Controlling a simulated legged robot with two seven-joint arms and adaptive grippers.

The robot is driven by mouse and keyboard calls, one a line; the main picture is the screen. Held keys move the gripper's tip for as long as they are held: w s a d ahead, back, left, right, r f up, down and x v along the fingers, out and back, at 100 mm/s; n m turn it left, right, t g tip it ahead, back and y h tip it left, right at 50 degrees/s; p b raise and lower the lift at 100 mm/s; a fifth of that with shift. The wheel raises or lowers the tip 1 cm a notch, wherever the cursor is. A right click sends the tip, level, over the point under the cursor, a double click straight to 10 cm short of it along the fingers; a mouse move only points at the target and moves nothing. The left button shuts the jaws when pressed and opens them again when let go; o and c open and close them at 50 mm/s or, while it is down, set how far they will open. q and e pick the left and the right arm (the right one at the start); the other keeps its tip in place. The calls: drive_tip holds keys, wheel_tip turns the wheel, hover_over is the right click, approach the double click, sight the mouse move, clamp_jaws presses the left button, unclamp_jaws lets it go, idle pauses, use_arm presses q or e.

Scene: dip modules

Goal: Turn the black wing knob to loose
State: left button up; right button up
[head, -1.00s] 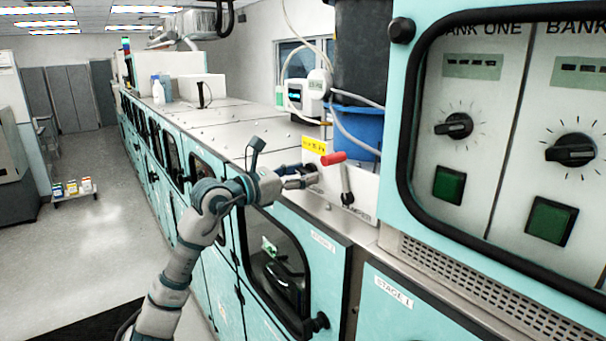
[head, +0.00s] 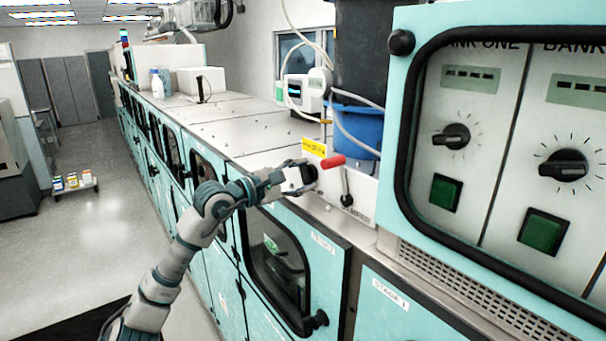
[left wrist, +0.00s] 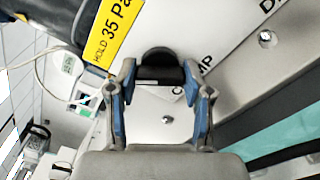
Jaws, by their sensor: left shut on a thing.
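The black wing knob (left wrist: 158,68) sits on a white panel with printed letters, partly covered. In the left wrist view it lies between the tips of my left gripper (left wrist: 160,78), whose two blue-padded fingers are closed on it from both sides. The knob's pointer and the loose mark cannot be made out. My right gripper is not in view.
A yellow label (left wrist: 112,32) is beside the knob. A blue bucket (head: 356,127) stands behind the panel.

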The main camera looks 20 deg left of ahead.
use_arm(q)
drive_tip(key=m, duration=0.4)
drive_tip(key=shift+d+f+m+p, duration=0.1)
drive_tip(key=shift+f+m+p, duration=0.2)
drive_tip(key=shift+f+p, duration=0.1)
drive_tip(key=m, duration=0.3)
drive_tip(key=shift+f+m, duration=0.1)
drive_tip(key=shift+m, duration=0.2)
drive_tip(key=m, duration=0.3)
drive_tip(key=shift+m+p, duration=0.3)
drive_tip(key=shift+p, duration=0.1)
drive_tip(key=shift+m, duration=0.3)
drive_tip(key=o, duration=1.2)
drive_tip(key=shift+s, duration=0.1)
drive_tip(key=shift+c, duration=0.2)
drive_tip(key=shift+a+r, duration=0.2)
drive_tip(key=shift+a, duration=0.15)
